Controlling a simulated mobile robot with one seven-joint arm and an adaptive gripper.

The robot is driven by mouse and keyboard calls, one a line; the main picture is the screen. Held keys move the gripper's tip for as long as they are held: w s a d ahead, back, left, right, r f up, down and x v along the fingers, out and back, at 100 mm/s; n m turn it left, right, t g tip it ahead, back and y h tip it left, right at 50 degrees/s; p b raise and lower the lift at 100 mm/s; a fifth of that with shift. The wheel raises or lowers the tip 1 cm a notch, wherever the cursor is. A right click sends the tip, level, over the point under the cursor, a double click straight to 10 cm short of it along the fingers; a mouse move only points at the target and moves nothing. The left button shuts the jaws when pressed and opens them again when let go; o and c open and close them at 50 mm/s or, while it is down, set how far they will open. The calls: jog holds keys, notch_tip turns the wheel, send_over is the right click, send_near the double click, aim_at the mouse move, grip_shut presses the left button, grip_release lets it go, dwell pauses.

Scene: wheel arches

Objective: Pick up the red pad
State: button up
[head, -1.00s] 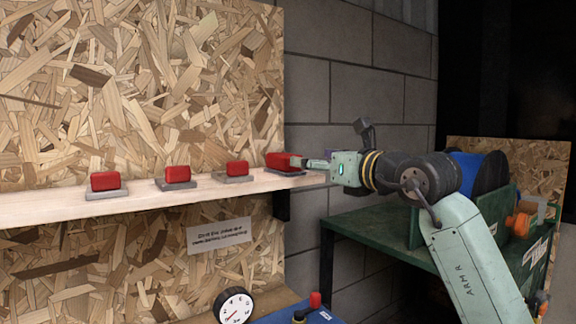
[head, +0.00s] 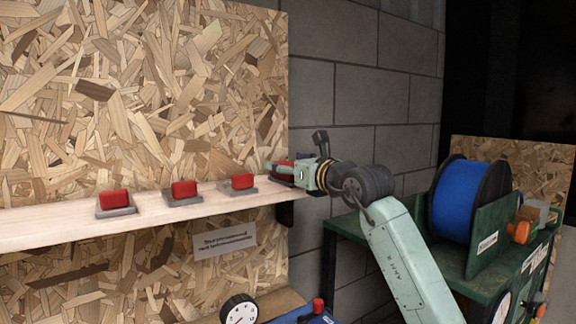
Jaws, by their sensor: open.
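Several red pads on grey bases stand in a row on a pale wooden shelf (head: 60,229). Three show clearly: the left pad (head: 114,199), the second pad (head: 184,189) and the third pad (head: 242,181). A further red pad (head: 283,166) at the shelf's right end is partly hidden by my gripper (head: 272,166). My gripper reaches in from the right, with its fingers over or beside that last pad. It is open; whether the fingers touch the pad cannot be told.
A chipboard wall (head: 150,90) stands right behind the shelf. Below are a round dial gauge (head: 239,311) and a paper label (head: 225,242). A green bench (head: 350,228) with a blue cable reel (head: 462,200) stands to the right, under and beside my arm.

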jog(key=shift+c, duration=0.5)
jog(key=c, duration=1.2)
jog(key=shift+o, duration=0.2)
